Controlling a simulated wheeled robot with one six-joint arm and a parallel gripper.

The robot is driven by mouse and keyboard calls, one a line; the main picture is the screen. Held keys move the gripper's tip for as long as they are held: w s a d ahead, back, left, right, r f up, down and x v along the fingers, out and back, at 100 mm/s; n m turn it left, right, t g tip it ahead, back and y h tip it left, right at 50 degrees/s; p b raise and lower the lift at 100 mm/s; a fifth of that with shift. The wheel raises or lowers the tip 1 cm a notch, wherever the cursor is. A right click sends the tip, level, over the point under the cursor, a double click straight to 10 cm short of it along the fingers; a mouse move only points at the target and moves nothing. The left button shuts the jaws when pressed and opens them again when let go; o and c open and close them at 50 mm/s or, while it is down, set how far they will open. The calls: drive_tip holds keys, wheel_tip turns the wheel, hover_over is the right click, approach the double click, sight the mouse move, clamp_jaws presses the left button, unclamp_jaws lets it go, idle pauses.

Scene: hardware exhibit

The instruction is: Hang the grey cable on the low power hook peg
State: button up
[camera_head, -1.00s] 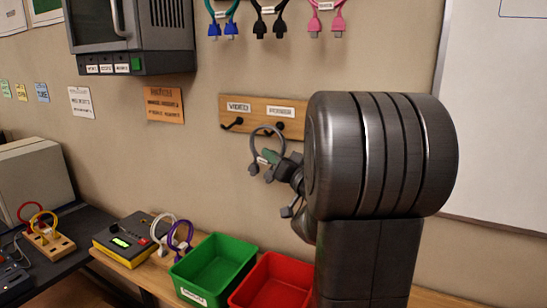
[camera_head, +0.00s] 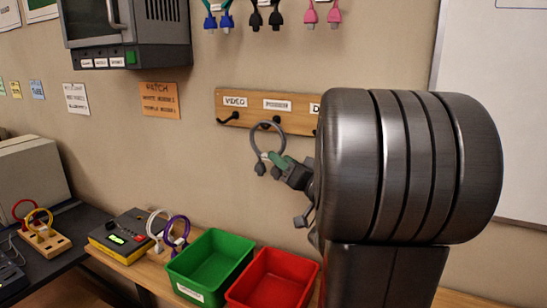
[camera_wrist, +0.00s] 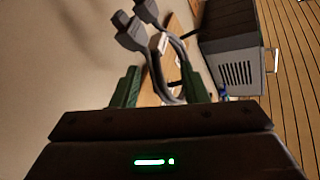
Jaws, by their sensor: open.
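The grey cable (camera_head: 283,146) is a loop with plugs at its ends. In the head view its top overlaps the dark power hook peg (camera_head: 268,124), below the middle label; I cannot tell whether the loop is around the peg. My gripper (camera_head: 274,161), with green fingers, is at the loop's lower part. In the wrist view, the green fingers of my gripper (camera_wrist: 160,86) stand apart on either side of the cable (camera_wrist: 158,72), its plugs towards the top. Gaps show beside the cable. Part of the rail is hidden by my arm.
The wooden rail (camera_head: 248,113) also has a video hook (camera_head: 228,120) at left and a partly hidden "D" label at right. Green (camera_head: 212,262) and red (camera_head: 275,280) bins stand below. More cables hang above. A grey cabinet (camera_head: 128,35) is on the wall at upper left.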

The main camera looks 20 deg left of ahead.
drive_tip(key=b+v, duration=0.1)
drive_tip(key=v, duration=0.7)
drive_tip(key=shift+w+a, duration=0.1)
drive_tip(key=shift+a, duration=0.05)
drive_tip(key=p+x, duration=0.2)
drive_tip(key=x, duration=1.1)
drive_tip(key=shift+a+r+p, duration=0.1)
drive_tip(key=shift+p, duration=0.3)
drive_tip(key=shift+w+a+r, duration=0.15)
drive_tip(key=shift+a, duration=0.05)
drive_tip(key=shift+s+r+p, duration=0.2)
drive_tip(key=shift+r+p, duration=0.05)
drive_tip(key=shift+p, duration=0.05)
drive_tip(key=shift+d+f, duration=0.1)
drive_tip(key=shift+f, duration=0.05)
